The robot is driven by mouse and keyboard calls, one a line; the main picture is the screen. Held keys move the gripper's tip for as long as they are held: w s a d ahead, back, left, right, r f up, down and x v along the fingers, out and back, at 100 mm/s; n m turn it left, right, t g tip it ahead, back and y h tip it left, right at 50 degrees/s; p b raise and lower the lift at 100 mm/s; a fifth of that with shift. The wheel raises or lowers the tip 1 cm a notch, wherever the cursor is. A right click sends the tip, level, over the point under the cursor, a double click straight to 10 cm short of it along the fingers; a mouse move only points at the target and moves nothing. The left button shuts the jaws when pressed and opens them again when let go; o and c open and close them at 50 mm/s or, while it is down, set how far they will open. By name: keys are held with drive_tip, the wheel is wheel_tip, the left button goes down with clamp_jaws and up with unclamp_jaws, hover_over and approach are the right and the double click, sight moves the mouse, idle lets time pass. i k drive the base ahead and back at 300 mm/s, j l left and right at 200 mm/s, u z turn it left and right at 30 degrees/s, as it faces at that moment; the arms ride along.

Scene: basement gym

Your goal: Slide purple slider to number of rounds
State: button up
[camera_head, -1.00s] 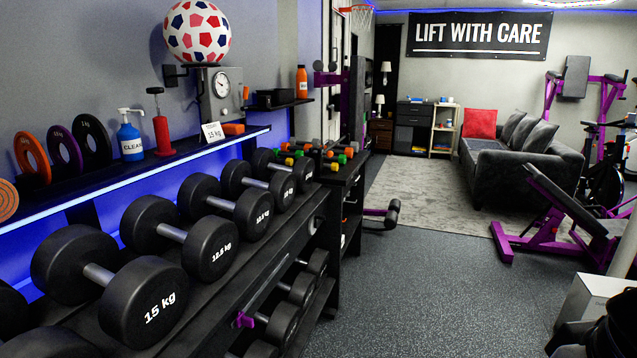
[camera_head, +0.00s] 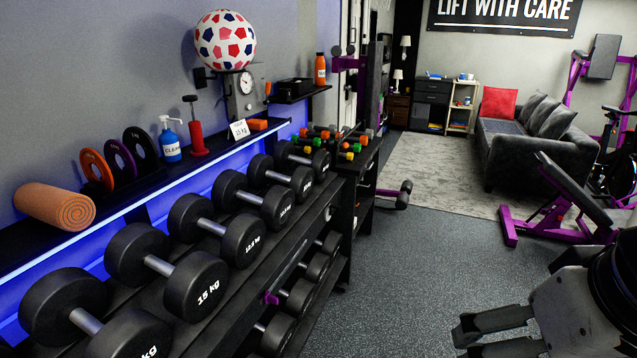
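A small purple piece (camera_head: 271,298), which looks like the slider, sits on the front rail of the black dumbbell rack (camera_head: 318,232), left of the picture's middle. No round numbers are readable beside it.
Black dumbbells (camera_head: 196,285) fill the rack's top and lower tier. An orange rolled mat (camera_head: 55,206), weight plates, a blue bottle (camera_head: 170,140) and a red pump (camera_head: 196,130) stand on the shelf. A purple bench (camera_head: 560,205) stands right. The dark floor (camera_head: 400,265) between is clear.

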sight(268, 297)
drive_tip(key=l+u, duration=0.1)
drive_tip(key=u, duration=0.7)
drive_tip(key=l, duration=0.15)
